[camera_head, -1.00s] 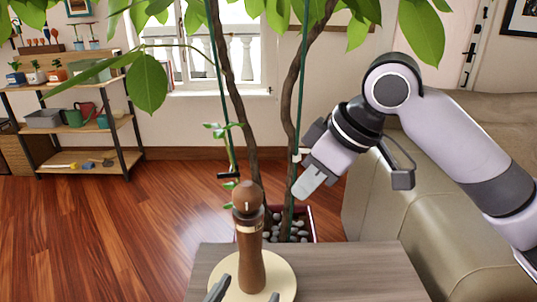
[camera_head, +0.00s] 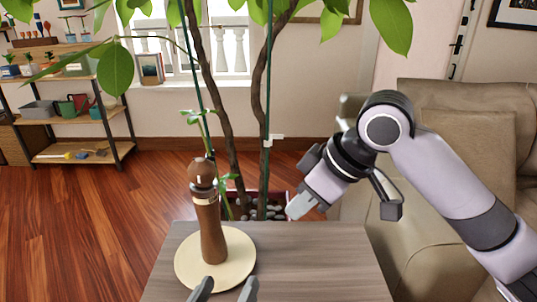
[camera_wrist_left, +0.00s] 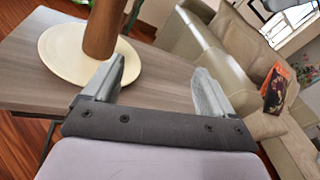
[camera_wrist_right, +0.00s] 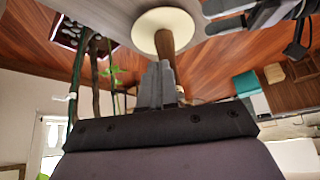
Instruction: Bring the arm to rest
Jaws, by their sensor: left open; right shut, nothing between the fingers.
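My right arm reaches in from the right in the head view, with its right gripper (camera_head: 297,208) shut and empty above the back of the table, right of the wooden mill. The shut fingers also show in the right wrist view (camera_wrist_right: 158,85). My left gripper (camera_head: 224,290) is open and empty at the bottom of the head view, in front of the plate. Its two spread fingers show in the left wrist view (camera_wrist_left: 165,85). Most of my left arm is out of view.
A brown wooden mill (camera_head: 210,230) stands on a round cream plate (camera_head: 240,262) on the grey wooden table (camera_head: 320,265). A potted plant with green stakes (camera_head: 266,100) rises behind it. A beige sofa (camera_head: 455,140) is at the right, a shelf (camera_head: 75,130) at the far left.

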